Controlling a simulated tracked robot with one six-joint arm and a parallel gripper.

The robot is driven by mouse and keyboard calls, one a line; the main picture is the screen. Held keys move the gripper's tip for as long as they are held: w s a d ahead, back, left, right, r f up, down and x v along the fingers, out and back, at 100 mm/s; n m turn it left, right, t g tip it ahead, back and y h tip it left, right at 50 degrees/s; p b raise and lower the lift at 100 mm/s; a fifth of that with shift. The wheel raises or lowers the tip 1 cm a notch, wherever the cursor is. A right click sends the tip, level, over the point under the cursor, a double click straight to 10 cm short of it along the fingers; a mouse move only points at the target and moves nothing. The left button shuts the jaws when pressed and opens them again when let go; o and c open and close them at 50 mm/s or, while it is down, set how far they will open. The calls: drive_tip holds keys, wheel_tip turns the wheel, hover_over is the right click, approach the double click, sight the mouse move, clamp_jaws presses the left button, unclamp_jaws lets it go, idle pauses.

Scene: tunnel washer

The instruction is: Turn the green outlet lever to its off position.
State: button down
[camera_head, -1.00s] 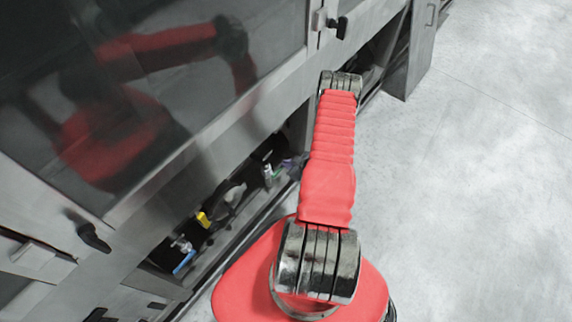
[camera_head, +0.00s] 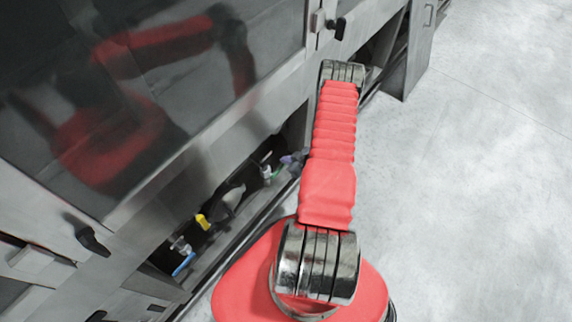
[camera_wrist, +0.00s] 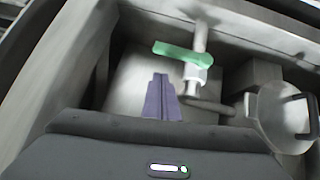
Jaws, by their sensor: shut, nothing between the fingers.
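The green outlet lever (camera_wrist: 183,52) is in the upper middle of the wrist view. It lies crosswise to its pale valve pipe (camera_wrist: 198,70) and sticks out mostly to the left of it. My gripper (camera_wrist: 160,77) shows as two purple fingers pressed together, shut and empty. Their tips sit just below the left half of the lever in the picture; a small gap shows, but I cannot tell the depth between them.
A yellow handle (camera_head: 202,221) and a blue handle (camera_head: 184,263) sit farther along the same low opening. A round metal part (camera_wrist: 283,115) with a dark handle is right of the lever. Metal walls enclose the recess. Open floor (camera_head: 480,150) lies to the right.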

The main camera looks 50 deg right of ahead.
drive_tip(key=d+v, duration=0.1)
drive_tip(key=v, duration=0.9)
drive_tip(key=shift+d, duration=0.15)
drive_tip(key=shift+r, duration=0.15)
